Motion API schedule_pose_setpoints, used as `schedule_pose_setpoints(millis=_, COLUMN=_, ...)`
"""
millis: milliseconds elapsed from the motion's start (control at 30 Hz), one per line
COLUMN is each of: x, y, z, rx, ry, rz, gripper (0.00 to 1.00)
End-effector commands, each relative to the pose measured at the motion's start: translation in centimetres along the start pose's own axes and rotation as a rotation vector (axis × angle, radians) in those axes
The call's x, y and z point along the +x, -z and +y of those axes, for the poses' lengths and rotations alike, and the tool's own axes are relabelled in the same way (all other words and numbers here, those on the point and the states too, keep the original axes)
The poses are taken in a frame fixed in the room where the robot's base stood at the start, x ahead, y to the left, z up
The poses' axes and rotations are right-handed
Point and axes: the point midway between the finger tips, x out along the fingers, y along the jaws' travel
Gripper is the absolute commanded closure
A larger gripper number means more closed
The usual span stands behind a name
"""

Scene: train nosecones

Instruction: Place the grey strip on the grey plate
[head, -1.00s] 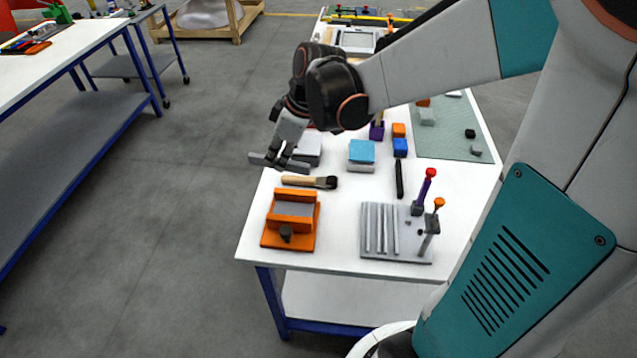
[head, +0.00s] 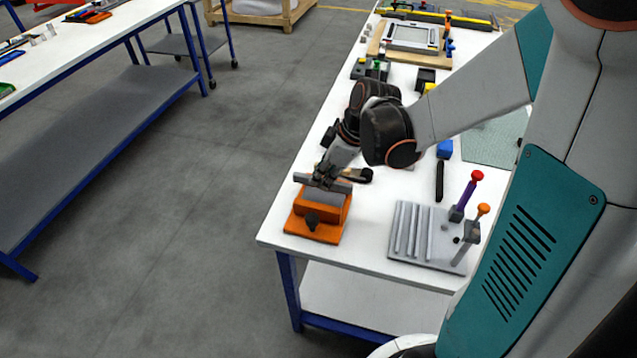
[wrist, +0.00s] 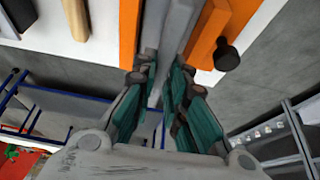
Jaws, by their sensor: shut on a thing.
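My gripper (head: 325,178) is shut on a long grey strip (head: 302,179), held crosswise over the back of an orange fixture (head: 300,225). The strip also runs between the teal fingers (wrist: 160,78) in the wrist view (wrist: 176,30), with orange walls on both sides of it. Whether the strip touches the fixture I cannot tell. A grey surface (head: 322,212) lies between the fixture's orange walls, partly hidden by the gripper. A grey plate with upright ribs (head: 445,246) lies on the table to the right, carrying several parallel grey strips on its left part.
A purple driver with a red top (head: 468,194) and an orange-topped one (head: 480,220) stand at the ribbed plate's right side. A brush (head: 358,175) is partly hidden behind the gripper. The white table's (head: 275,230) left edge is close.

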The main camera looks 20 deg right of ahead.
Motion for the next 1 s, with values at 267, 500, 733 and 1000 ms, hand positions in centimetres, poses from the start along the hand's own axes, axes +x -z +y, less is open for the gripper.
schedule_pose_setpoints(millis=267, x=2.1, y=-0.9, z=0.0, rx=0.000, ry=0.000, rz=0.000, gripper=1.00)
schedule_pose_setpoints(millis=500, x=4.5, y=-1.8, z=0.1, rx=0.000, ry=0.000, rz=0.000, gripper=1.00)
schedule_pose_setpoints(millis=733, x=4.4, y=-1.8, z=0.0, rx=0.001, ry=0.000, rz=0.000, gripper=1.00)
schedule_pose_setpoints(millis=1000, x=4.6, y=-1.9, z=0.0, rx=0.000, ry=0.000, rz=0.000, gripper=0.79)
